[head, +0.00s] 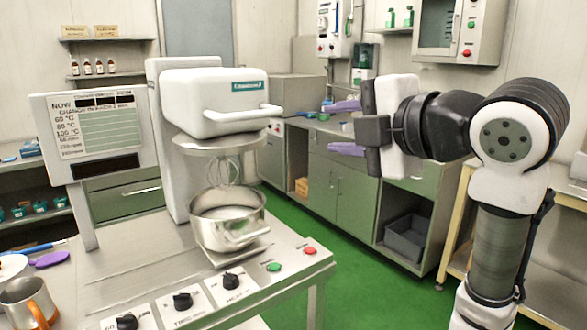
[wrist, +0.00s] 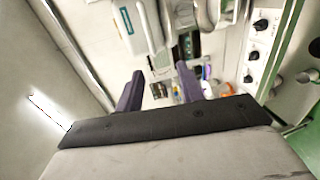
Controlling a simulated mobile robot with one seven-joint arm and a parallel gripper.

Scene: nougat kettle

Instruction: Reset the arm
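My gripper (head: 346,127) is raised in the air to the right of the mixer in the head view, with its purple fingers pointing left. The two fingers are well apart and nothing is between them. In the wrist view my gripper (wrist: 158,92) also shows open and empty. My arm is bent up at the right of the head view and touches nothing that I can see.
The white mixer (head: 213,100) stands over a steel kettle (head: 228,226) on the steel table (head: 130,265). A sign panel (head: 97,130) stands at left. A steel mug (head: 28,302) is at front left. Green cabinets (head: 340,190) line the back; green floor is clear between.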

